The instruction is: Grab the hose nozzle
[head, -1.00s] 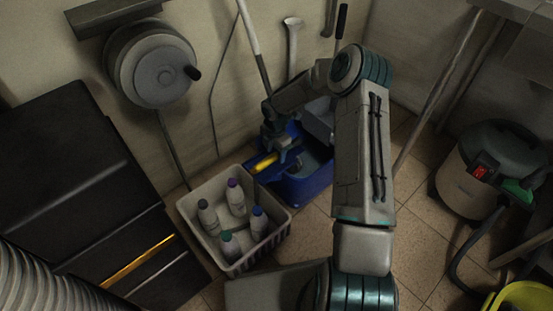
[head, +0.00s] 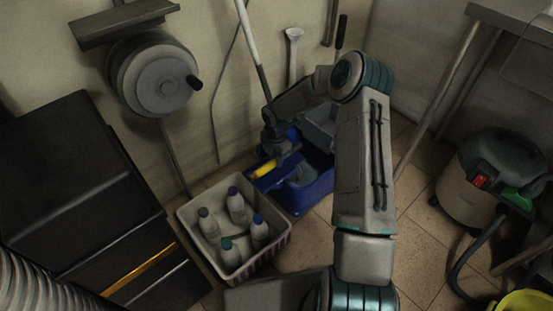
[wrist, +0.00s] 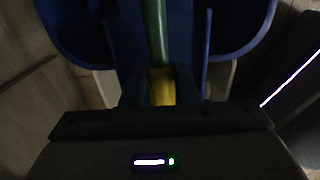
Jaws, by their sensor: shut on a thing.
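The hose nozzle shows as a yellow piece (wrist: 161,87) with a green stem running away from it in the wrist view. In the head view its yellow part (head: 263,171) lies by the near left side of the blue mop bucket (head: 312,198). My gripper (wrist: 160,95) is shut on the yellow piece, with one dark finger on each side. In the head view my gripper (head: 276,152) reaches down over the bucket's left part, and its fingertips are hard to make out. The nozzle's far end is unclear.
A pale crate (head: 281,244) with several capped bottles stands just in front of the bucket. A round wall reel (head: 163,80) hangs at the upper left. Long handles lean on the back wall. A vacuum cleaner (head: 470,190) stands at the right. Some tiled floor (head: 415,240) is bare.

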